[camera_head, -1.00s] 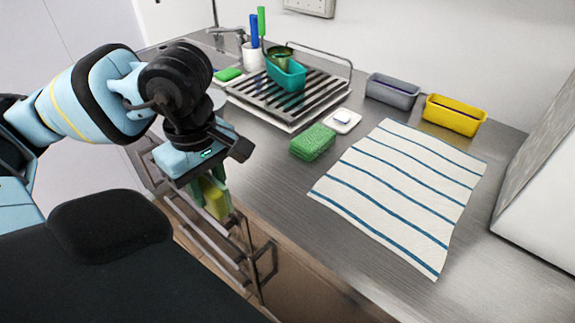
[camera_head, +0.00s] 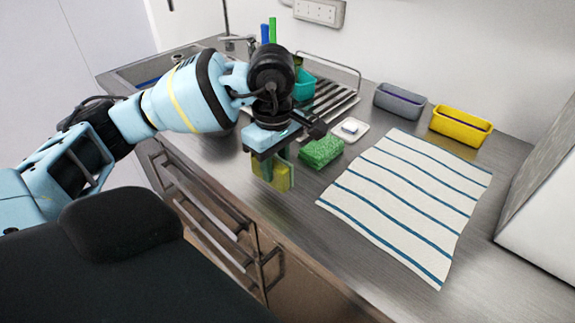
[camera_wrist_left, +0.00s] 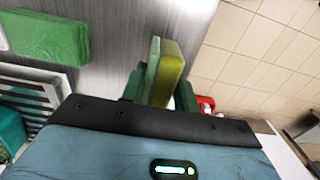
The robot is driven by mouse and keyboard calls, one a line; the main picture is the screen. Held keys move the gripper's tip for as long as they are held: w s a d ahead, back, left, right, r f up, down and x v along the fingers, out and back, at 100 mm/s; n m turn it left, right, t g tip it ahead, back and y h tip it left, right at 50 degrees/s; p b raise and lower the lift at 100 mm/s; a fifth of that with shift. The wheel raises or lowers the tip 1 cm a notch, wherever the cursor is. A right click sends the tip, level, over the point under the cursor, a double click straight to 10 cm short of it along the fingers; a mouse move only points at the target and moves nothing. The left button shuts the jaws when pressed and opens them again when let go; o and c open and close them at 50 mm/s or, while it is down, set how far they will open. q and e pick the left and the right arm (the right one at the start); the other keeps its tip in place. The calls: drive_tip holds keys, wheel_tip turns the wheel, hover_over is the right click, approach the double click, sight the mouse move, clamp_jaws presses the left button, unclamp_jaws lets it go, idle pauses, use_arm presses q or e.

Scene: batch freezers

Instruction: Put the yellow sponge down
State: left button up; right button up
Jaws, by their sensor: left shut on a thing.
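My left gripper (camera_head: 272,172) is shut on the yellow sponge (camera_head: 283,180), which has a green side. The sponge hangs upright from the fingers, over or close above the front part of the steel counter (camera_head: 300,218). I cannot tell whether it touches the counter. In the left wrist view the sponge (camera_wrist_left: 169,73) stands between the fingers, with its green face to the left. My right gripper is not in view.
A green sponge (camera_head: 322,152) lies just right of my gripper. A striped cloth (camera_head: 405,200) covers the counter's right part. A small white dish (camera_head: 350,131), a grey tub (camera_head: 399,101) and a yellow tub (camera_head: 460,126) stand behind. A dish rack (camera_head: 335,98) is partly hidden by my arm.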

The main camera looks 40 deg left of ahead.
use_arm(q)
drive_tip(key=shift+w+d+f, duration=0.1)
drive_tip(key=shift+w+d, duration=0.05)
drive_tip(key=shift+w, duration=0.8)
drive_tip(key=shift+w, duration=0.35)
drive_tip(key=shift+w+d+f+p, duration=0.1)
drive_tip(key=shift+w+f+p, duration=0.15)
drive_tip(key=shift+f, duration=0.4)
drive_tip(key=shift+w+d+f+p, duration=0.15)
drive_tip(key=shift+w+f, duration=0.1)
drive_tip(key=shift+f, duration=0.35)
drive_tip(key=shift+a+f, duration=0.15)
drive_tip(key=shift+f, duration=0.15)
drive_tip(key=shift+f, duration=0.1)
drive_tip(key=shift+f, duration=0.15)
drive_tip(key=o, duration=0.9)
